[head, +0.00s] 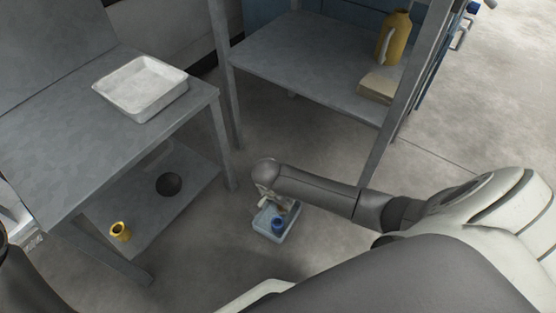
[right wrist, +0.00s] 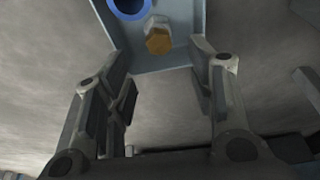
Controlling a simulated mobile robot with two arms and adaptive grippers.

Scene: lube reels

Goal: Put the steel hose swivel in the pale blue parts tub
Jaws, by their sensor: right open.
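The pale blue parts tub (head: 264,230) stands on the floor below my right arm; it also shows in the right wrist view (right wrist: 188,22). My right gripper (right wrist: 158,57) is open, with its fingers spread above the tub's near side. In the head view my right arm partly hides the gripper and tub. My left gripper is not in view.
A blue ring-shaped part (head: 278,223) is in the tub. A white tray (head: 140,88) sits on the left bench; a yellow cup (head: 120,231) and a dark round object (head: 169,184) are on its lower shelf. A yellow jug (head: 394,38) stands on the rear shelf.

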